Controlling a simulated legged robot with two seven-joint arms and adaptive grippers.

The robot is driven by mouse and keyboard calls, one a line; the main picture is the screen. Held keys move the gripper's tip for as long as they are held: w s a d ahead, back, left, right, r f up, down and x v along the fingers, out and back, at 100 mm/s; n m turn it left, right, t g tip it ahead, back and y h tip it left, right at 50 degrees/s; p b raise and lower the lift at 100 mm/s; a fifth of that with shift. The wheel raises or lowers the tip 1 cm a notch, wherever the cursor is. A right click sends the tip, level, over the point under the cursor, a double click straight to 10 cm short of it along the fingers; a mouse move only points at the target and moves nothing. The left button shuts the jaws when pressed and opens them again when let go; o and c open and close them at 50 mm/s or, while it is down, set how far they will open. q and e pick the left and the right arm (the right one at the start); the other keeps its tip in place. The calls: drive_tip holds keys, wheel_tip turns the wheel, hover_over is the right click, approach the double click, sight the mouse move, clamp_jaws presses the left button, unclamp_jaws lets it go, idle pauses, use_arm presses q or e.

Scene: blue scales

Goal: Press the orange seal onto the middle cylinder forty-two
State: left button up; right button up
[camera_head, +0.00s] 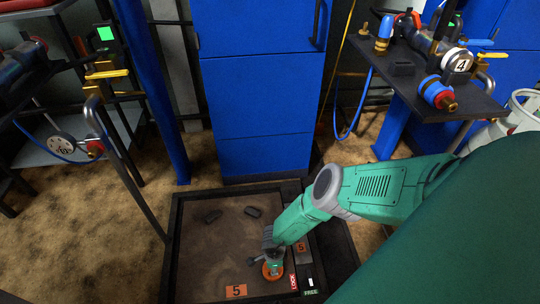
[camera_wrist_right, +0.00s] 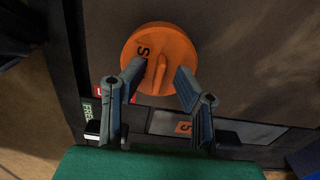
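The orange seal (camera_wrist_right: 178,50) is a round disc with a raised grip bar and a dark mark like "5". It lies at the tray's front; in the head view its orange rim (camera_head: 273,274) shows under my right gripper (camera_head: 268,254). In the right wrist view my right gripper (camera_wrist_right: 158,80) is open, with a finger on each side of the bar and visible gaps. My left gripper is not in view. I cannot make out a cylinder marked forty-two; a round face marked "4" (camera_head: 459,63) is on the right bench.
A blue cabinet (camera_head: 262,90) stands behind. Benches with pipework flank it, right bench (camera_head: 392,82) included.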

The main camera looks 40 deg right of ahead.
drive_tip(key=shift+a, duration=0.15)
drive_tip(key=shift+c, duration=0.8)
clamp_jaws()
drive_tip(key=shift+r, duration=0.25)
drive_tip(key=shift+r+p, duration=1.6)
drive_tip(key=shift+r, duration=0.2)
